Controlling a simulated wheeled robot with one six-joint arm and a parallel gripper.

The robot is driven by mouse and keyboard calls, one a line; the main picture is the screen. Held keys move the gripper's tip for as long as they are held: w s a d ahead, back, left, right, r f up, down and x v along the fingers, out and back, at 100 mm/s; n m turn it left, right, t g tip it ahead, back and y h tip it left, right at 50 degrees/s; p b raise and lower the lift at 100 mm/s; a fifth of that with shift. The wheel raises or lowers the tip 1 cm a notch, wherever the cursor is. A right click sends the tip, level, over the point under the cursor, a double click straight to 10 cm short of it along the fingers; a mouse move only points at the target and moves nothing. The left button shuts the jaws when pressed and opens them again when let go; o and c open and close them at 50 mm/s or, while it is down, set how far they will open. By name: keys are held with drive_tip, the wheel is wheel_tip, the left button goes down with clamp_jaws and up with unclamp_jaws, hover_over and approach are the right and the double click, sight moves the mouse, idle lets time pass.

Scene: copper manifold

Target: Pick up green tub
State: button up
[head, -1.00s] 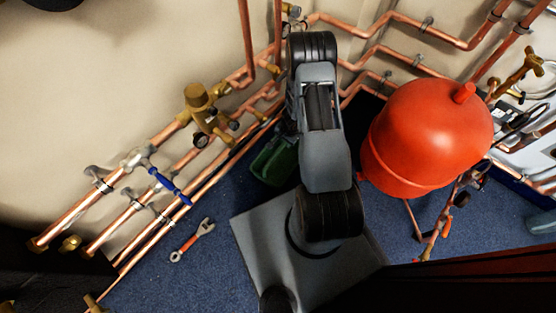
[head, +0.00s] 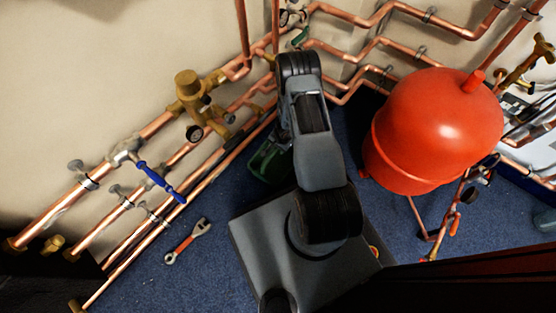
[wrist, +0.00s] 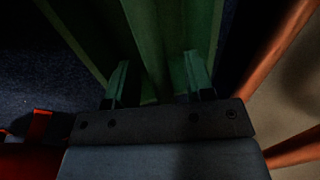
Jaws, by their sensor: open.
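The green tub (head: 268,160) is on the blue floor in the head view, left of my arm and partly hidden by it. In the wrist view, green walls of the tub (wrist: 147,35) fill the upper middle. My gripper (wrist: 155,75) is open, with its two fingers apart and pointing at the tub. A green wall edge shows between and beyond the fingers; whether they touch it I cannot tell. The gripper is hidden behind my arm in the head view.
Copper pipes (head: 152,200) run along the wall close to the tub's left. A red tank (head: 437,130) stands right of my arm. An orange-handled wrench (head: 187,241) lies on the floor. Open carpet lies between the wrench and my base.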

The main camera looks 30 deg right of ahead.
drive_tip(key=shift+f, duration=0.15)
clamp_jaws()
idle(0.4)
